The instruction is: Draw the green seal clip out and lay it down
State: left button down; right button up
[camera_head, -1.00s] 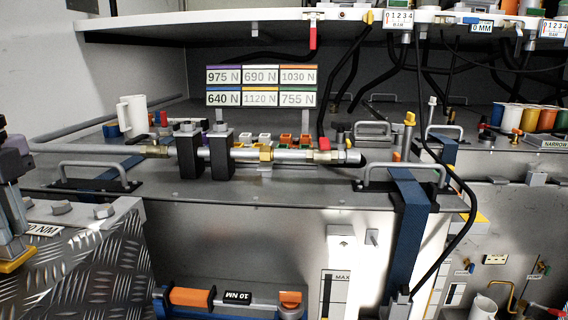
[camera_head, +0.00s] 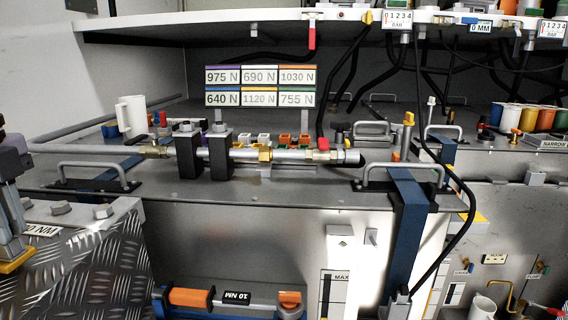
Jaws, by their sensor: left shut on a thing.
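My left gripper (camera_head: 12,240) is at the left edge, pointing down, partly cut off by the frame. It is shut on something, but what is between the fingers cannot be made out. A yellow piece (camera_head: 16,262) shows at its lower end. I cannot make out the green seal clip for certain. My right gripper is not in view.
A patterned metal plate (camera_head: 85,265) with bolts lies beside the gripper. A grey handle (camera_head: 95,165) rises behind it. A blue strap (camera_head: 408,215) runs down the tank front. Black hoses hang at the right. An orange-and-black tool (camera_head: 190,297) lies low in the middle.

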pick_arm(q)
jog(key=shift+r, duration=2.55)
